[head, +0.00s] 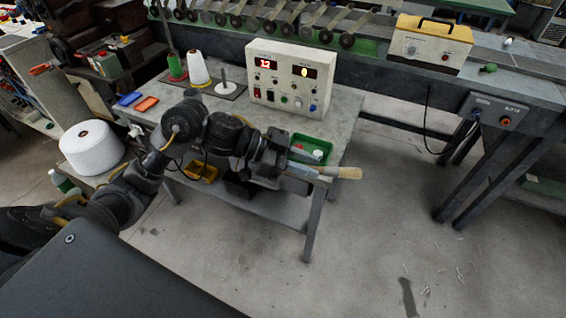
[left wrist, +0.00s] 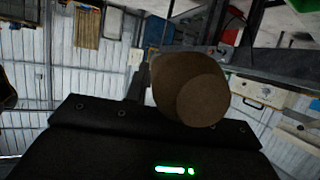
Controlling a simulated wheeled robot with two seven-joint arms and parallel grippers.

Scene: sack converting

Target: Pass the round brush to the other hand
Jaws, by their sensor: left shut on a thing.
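My left gripper (head: 306,167) reaches out past the right end of the grey work table. It is shut on the round brush (head: 348,173), whose pale tan end sticks out to the right beyond the fingers. The rest of the brush is hidden by the fingers. In the left wrist view a brown, round-ended piece of the brush (left wrist: 198,95) stands close in front of the dark gripper body. My right gripper is not in view.
A large white spool (head: 91,147) stands at left. Open floor (head: 390,230) lies to the right.

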